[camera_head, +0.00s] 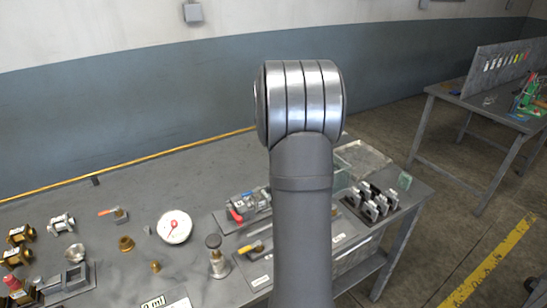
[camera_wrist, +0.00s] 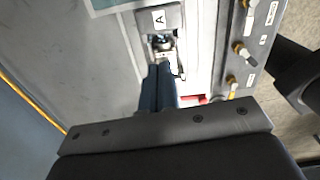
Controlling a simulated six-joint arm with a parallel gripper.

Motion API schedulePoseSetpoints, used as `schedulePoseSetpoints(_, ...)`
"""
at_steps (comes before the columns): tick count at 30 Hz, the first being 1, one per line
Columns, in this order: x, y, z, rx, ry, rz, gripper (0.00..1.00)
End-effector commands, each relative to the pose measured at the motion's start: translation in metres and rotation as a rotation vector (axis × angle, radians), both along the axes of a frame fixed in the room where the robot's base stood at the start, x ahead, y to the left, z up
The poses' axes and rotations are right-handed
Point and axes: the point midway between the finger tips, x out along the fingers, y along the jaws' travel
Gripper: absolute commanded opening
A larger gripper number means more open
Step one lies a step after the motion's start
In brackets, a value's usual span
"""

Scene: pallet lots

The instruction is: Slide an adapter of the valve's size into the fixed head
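My gripper (camera_wrist: 158,66) shows in the wrist view as two dark blue fingers side by side, with no visible gap or object between them. Just beyond the tips is a silver fitting (camera_wrist: 163,43) at a grey block labelled A (camera_wrist: 172,17); I cannot tell whether the tips touch it. A red-handled valve assembly (camera_head: 247,205) lies left of my arm in the head view, and its red part (camera_wrist: 196,99) seems to show beside the fingers. Several grey clamp-like pieces (camera_head: 370,202) stand on a dark rack at the right. I cannot tell which piece is the adapter or the fixed head. My arm hides the gripper in the head view.
A white dial gauge (camera_head: 174,227), a brass fitting (camera_head: 127,243), an orange-handled valve (camera_head: 119,214) and an upright metal post (camera_head: 217,262) stand on the left of the bench. The bench's back left is clear.

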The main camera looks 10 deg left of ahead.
Motion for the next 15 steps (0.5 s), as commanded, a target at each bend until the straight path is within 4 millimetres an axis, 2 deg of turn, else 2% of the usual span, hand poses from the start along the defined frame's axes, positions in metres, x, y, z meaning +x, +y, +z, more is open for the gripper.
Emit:
schedulePoseSetpoints(1,0.0,0.0,0.0,0.0,0.0,-0.001,0.1)
schedulePoseSetpoints(6,-0.003,0.003,0.005,0.001,-0.001,-0.059,0.43)
schedulePoseSetpoints(11,-0.011,0.012,0.019,0.002,-0.001,-0.234,0.44)
schedulePoseSetpoints(15,-0.022,0.021,0.036,0.003,-0.001,-0.44,0.44)
